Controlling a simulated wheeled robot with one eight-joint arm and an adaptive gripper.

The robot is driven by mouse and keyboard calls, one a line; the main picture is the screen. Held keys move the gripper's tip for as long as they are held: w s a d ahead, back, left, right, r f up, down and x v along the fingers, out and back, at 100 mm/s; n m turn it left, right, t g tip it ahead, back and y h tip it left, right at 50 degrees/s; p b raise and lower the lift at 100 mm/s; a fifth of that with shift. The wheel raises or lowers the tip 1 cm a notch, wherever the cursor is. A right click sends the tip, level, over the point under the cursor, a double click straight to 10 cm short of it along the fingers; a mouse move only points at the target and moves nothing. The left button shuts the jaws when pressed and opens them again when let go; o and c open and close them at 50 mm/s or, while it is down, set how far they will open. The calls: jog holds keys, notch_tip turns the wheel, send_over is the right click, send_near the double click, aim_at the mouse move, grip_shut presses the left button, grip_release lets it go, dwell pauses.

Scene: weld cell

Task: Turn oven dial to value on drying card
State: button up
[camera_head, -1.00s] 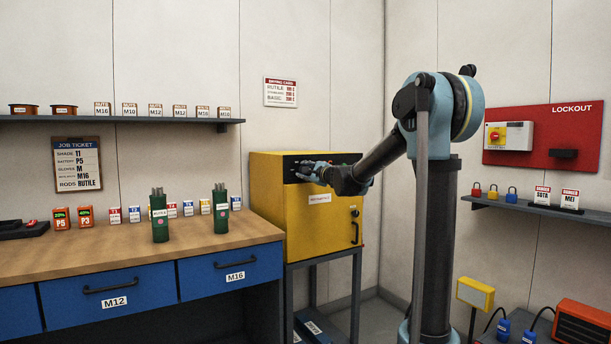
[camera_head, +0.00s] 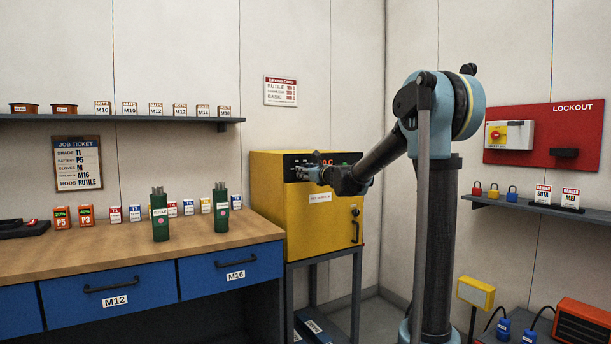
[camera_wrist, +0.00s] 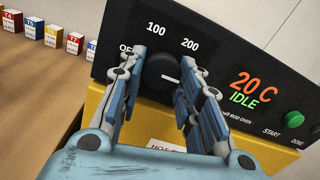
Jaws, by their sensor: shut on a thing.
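The yellow oven (camera_head: 335,222) stands on a stand in the corner, with a black control panel (camera_wrist: 110,68) on top. My gripper (camera_wrist: 160,76) has its two fingers on either side of the black dial (camera_wrist: 156,70) and is shut on it. The dial's white mark points to the right. Marks OF, 100 and 200 show around the dial; others are hidden by my fingers. The display (camera_wrist: 250,90) reads 20 C IDLE. In the head view my gripper (camera_head: 316,173) covers the dial. The drying card (camera_head: 281,91) hangs on the wall above; its values are too small to read.
The job ticket (camera_head: 78,163) lists rods RUTILE. Two green rod canisters (camera_head: 160,220) and small labelled boxes stand on the workbench (camera_head: 120,253) left of the oven. A shelf (camera_head: 110,119) is above.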

jog(key=shift+m, duration=1.1)
jog(key=o, duration=1)
jog(key=v, duration=1.2)
